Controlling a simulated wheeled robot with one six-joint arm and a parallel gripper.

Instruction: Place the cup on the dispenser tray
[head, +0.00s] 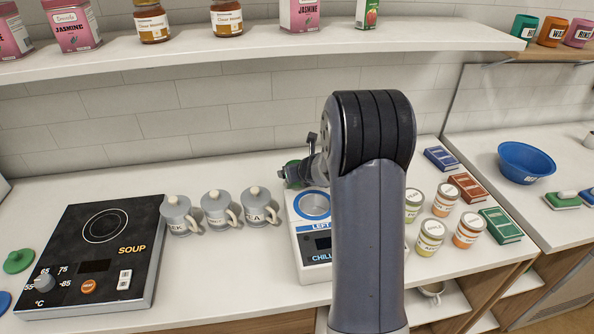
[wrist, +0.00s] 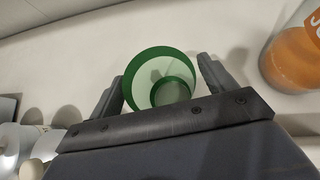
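A round, green-rimmed thing with a pale inside (wrist: 134,80), which looks like the cup, shows between the fingers of my gripper (wrist: 160,78) in the wrist view. A smaller grey-green circle overlaps its lower part. One finger stands close on each side; whether they touch it is unclear. In the head view a bit of green (head: 292,163) shows behind my gripper (head: 293,174), above the white dispenser (head: 303,253). The dispenser bears a blue-ringed round spot (head: 313,206) marked LEFT. My arm hides its right part, so I cannot tell where its tray ends.
Several lidded grey mugs (head: 217,211) stand left of the dispenser, beside a black SOUP hot plate (head: 100,250). An orange jar (wrist: 294,65) is near my gripper's right side. A shelf (head: 220,57) runs above.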

